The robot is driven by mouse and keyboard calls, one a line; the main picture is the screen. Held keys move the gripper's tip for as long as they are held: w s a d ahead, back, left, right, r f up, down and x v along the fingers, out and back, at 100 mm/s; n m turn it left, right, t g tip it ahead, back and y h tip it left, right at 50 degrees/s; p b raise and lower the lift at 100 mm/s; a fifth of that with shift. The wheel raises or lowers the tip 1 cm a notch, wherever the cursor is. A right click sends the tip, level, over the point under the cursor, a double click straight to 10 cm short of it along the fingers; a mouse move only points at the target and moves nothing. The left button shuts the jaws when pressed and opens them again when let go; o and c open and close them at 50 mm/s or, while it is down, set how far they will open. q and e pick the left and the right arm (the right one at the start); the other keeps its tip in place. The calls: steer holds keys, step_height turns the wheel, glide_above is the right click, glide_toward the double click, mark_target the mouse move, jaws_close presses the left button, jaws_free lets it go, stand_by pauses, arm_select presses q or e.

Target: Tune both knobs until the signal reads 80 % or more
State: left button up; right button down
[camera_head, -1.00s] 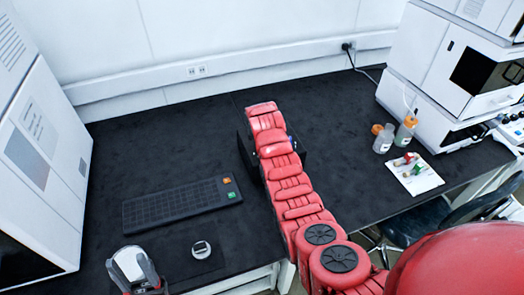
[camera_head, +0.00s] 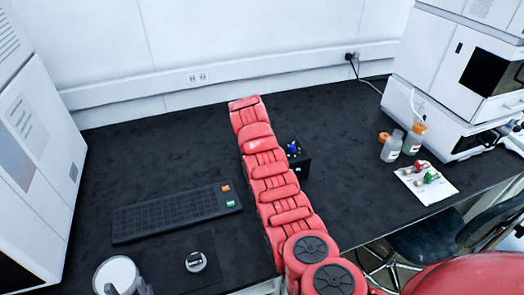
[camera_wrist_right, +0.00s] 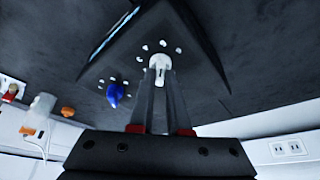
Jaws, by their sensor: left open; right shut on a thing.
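The black tuning box (camera_head: 303,170) stands on the dark bench, partly hidden behind my right arm in the head view. Its blue knob (camera_head: 292,148) shows on top. In the right wrist view the box (camera_wrist_right: 195,75) fills the upper middle, with the white knob (camera_wrist_right: 160,63) and the blue knob (camera_wrist_right: 115,95) ringed by white dots. My right gripper (camera_wrist_right: 160,84) is shut on the white knob; the blue knob is apart from it, to its left. The signal reading cannot be read; the screen (camera_wrist_right: 112,35) is steeply angled.
Bottles (camera_head: 391,146) and a white sheet with vials (camera_head: 427,183) are at the right. White instruments flank the bench. The back middle is clear.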

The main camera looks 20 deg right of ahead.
steer(key=c, duration=0.9)
jaws_free()
steer(key=shift+v, duration=8.7)
